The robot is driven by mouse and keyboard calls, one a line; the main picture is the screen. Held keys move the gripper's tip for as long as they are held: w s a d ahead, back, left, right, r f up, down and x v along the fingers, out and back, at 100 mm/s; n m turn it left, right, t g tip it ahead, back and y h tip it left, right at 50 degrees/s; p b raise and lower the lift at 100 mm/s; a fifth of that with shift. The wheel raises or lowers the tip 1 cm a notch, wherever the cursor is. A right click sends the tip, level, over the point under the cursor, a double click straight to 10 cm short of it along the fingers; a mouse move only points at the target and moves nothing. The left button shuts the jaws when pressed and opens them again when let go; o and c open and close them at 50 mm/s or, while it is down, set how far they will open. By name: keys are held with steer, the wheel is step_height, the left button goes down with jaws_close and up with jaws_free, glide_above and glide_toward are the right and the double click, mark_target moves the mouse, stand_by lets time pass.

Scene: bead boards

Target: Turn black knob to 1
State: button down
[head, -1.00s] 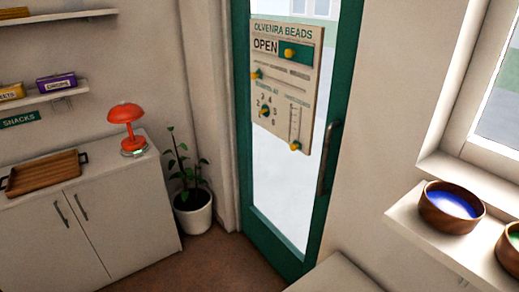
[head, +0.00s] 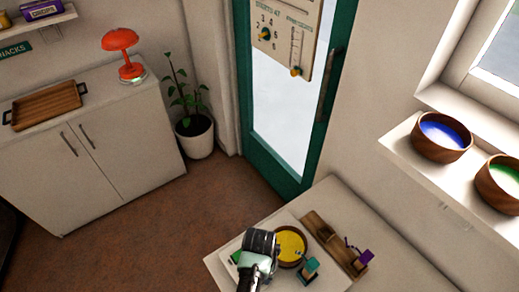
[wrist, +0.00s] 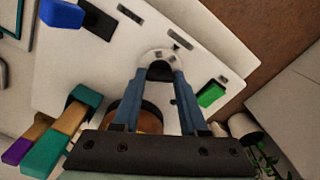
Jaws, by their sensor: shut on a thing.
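The black knob (wrist: 160,70) sits on a pale round dial plate on the white board (wrist: 95,70) in the wrist view. My gripper (wrist: 160,78) is shut on the knob, one blue-grey finger on each side. Small dark marks lie on the board around the dial, too small to read. In the head view the board lies on the white table, and the end of my arm hides the knob there.
A green block (wrist: 212,93) is close right of the gripper. A blue block (wrist: 62,13) and teal piece (wrist: 62,140) are left. A bowl of yellow beads (head: 291,246) is beside the arm; a purple piece (head: 365,256) stands farther right.

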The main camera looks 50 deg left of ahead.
steer(key=n+p, duration=0.2)
steer(key=n, duration=0.4)
steer(key=shift+r, duration=0.15)
steer(key=n+p, duration=0.1)
steer(key=n, duration=0.5)
stand_by(0.6)
steer(key=shift+c, duration=2.2)
jaws_free()
step_height(320, 180, up, 13)
steer(key=shift+b, duration=0.35)
